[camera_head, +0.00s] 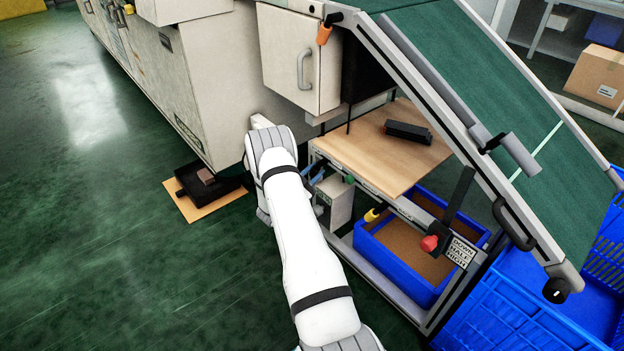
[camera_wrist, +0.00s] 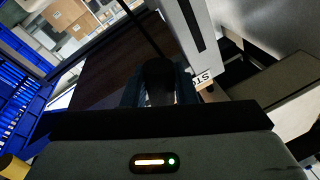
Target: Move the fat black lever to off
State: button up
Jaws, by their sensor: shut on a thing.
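In the wrist view, a thick black lever handle (camera_wrist: 158,76) stands between the two dark blue fingers of my gripper (camera_wrist: 160,88). The fingers are shut on it, one on each side. Its lower end is hidden by the gripper body. In the head view, my gripper (camera_head: 316,178) is mostly hidden by my white arm, under the front edge of the wooden shelf. The lever cannot be made out clearly there. Part of a white label (camera_wrist: 203,78) with letters shows beside the handle; no off mark is readable.
A grey box (camera_head: 336,200) hangs below the wooden shelf (camera_head: 375,150). Blue bins (camera_head: 400,279) lie below the shelf. Green floor (camera_head: 90,240) is open at left.

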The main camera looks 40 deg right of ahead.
jog(key=shift+d+m, duration=0.1)
jog(key=shift+m, duration=0.2)
jog(key=o, duration=1)
jog(key=shift+c, duration=0.2)
jog(key=p+v, duration=0.2)
jog(key=v, duration=0.6)
jog(key=shift+w, duration=0.1)
